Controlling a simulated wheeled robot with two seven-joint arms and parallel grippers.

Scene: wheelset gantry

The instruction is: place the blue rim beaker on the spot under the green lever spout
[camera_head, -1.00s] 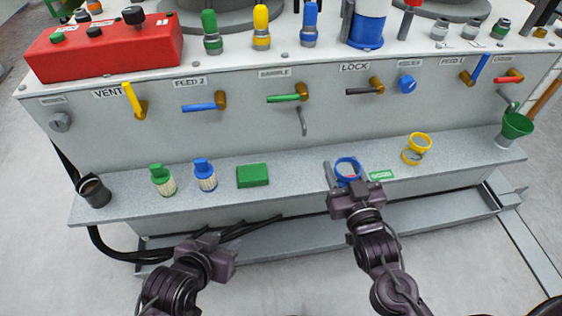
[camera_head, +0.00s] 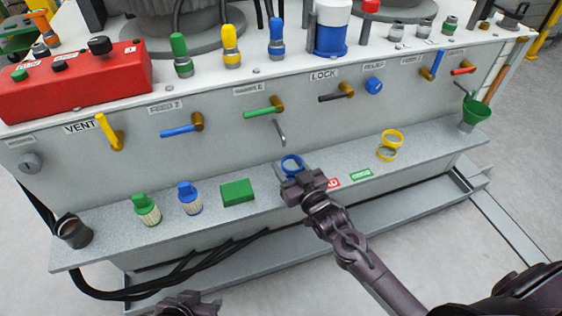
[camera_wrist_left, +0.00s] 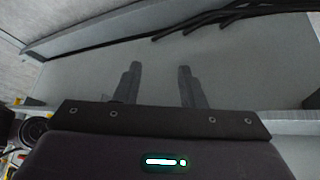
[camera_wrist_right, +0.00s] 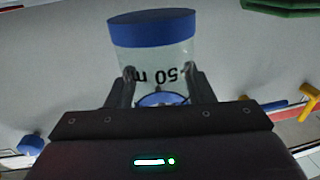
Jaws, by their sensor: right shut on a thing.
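The blue rim beaker (camera_head: 291,165) is in my right gripper (camera_head: 303,182). In the right wrist view the fingers (camera_wrist_right: 160,88) are shut on the clear beaker (camera_wrist_right: 152,42), which has a blue band and volume print. The green lever (camera_head: 264,108) is on the panel, with its bent grey spout (camera_head: 281,132) beneath it. In the head view the beaker is just below and slightly right of the spout tip. Whether its base touches the shelf is hidden by my gripper. My left gripper (camera_head: 190,303) is open and empty (camera_wrist_left: 158,88), low in front of the shelf.
On the shelf (camera_head: 110,246) are a green block (camera_head: 238,192), blue and green capped bottles (camera_head: 190,198), a dark cup (camera_head: 74,232), a yellow-rimmed beaker (camera_head: 390,146) and a green funnel (camera_head: 475,113). Red (camera_head: 333,183) and green (camera_head: 362,175) labels lie right of my gripper.

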